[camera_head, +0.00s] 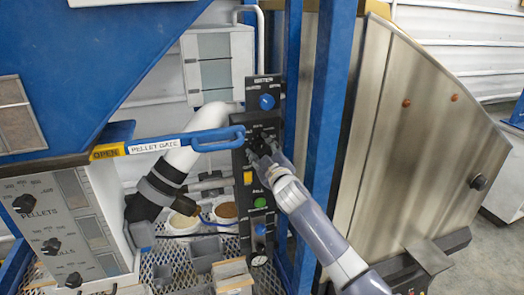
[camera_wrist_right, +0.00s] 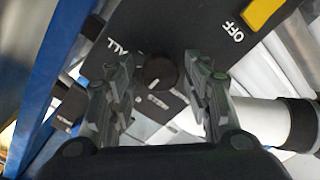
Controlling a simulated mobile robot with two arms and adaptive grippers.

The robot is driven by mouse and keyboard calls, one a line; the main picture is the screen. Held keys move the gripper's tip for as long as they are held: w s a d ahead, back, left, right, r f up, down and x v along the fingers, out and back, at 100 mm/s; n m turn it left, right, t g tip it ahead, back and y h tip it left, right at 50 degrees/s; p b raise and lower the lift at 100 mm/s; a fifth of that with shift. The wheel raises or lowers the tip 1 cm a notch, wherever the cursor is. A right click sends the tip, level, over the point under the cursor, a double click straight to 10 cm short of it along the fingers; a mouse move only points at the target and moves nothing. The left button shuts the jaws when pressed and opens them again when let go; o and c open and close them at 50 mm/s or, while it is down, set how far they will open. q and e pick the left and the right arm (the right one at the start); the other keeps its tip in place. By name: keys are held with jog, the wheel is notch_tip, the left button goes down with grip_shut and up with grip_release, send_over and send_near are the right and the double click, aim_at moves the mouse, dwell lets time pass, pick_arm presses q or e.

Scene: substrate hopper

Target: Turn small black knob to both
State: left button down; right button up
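The small black knob (camera_wrist_right: 160,71) is round with a pale pointer mark. It sits on a tall black control panel (camera_head: 251,160) and is mostly hidden by my gripper in the head view. My right gripper (camera_head: 264,155) is at the panel, in front of the knob. In the right wrist view the gripper (camera_wrist_right: 162,82) is open, with one fingertip on each side of the knob and a visible gap to it. White lettering around the knob is upside down or tilted; "ALL" and "OFF" can be read. My left gripper is not in view.
The panel also has an upper blue knob (camera_head: 266,102), a yellow button (camera_head: 247,177), a green button (camera_head: 260,202) and a lower blue knob (camera_head: 260,229). A blue pellet gate handle (camera_head: 215,138) reaches close to the panel's left side. A blue post (camera_head: 330,120) stands to the right.

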dwell(0.3)
jog(key=shift+s, duration=0.15)
jog(key=shift+s+d+f, duration=0.1)
jog(key=shift+s+d, duration=0.1)
jog(key=shift+s, duration=0.05)
jog(key=v, duration=1.1)
